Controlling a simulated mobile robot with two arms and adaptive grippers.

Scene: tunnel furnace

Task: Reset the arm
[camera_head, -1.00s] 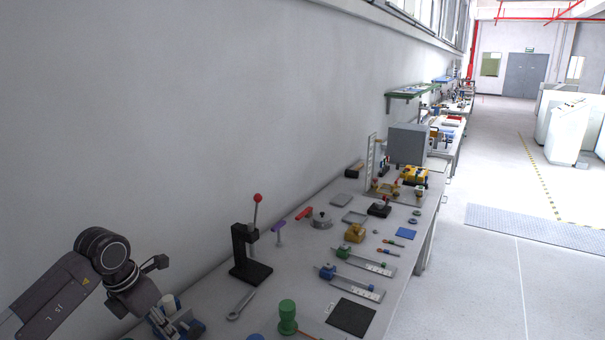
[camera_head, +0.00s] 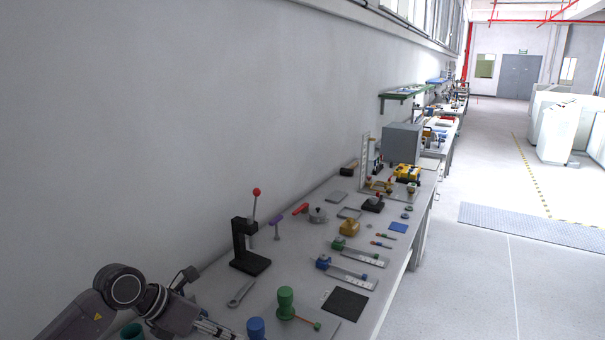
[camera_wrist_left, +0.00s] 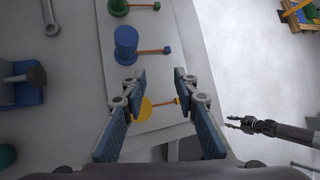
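My left arm comes in at the lower left of the head view, and its gripper (camera_head: 215,331) is partly cut off by the bottom edge. In the left wrist view the left gripper (camera_wrist_left: 160,88) has its two blue-padded fingers well apart. A yellow round-headed piece with a red stem (camera_wrist_left: 147,108) shows between and below the fingers, on a pale board (camera_wrist_left: 115,78); nothing is seen gripped. Another gripper, apparently my right one (camera_wrist_left: 237,124), is at the right of the wrist view; its finger gap is too small to judge. It is outside the head view.
A blue piece (camera_head: 256,328) and a green piece (camera_head: 285,303) stand on the bench beside the left gripper. A wrench (camera_head: 241,292) and a black lever press (camera_head: 247,247) with a red knob are behind. A dark square pad (camera_head: 345,303) lies to the right. The floor (camera_head: 470,290) is clear.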

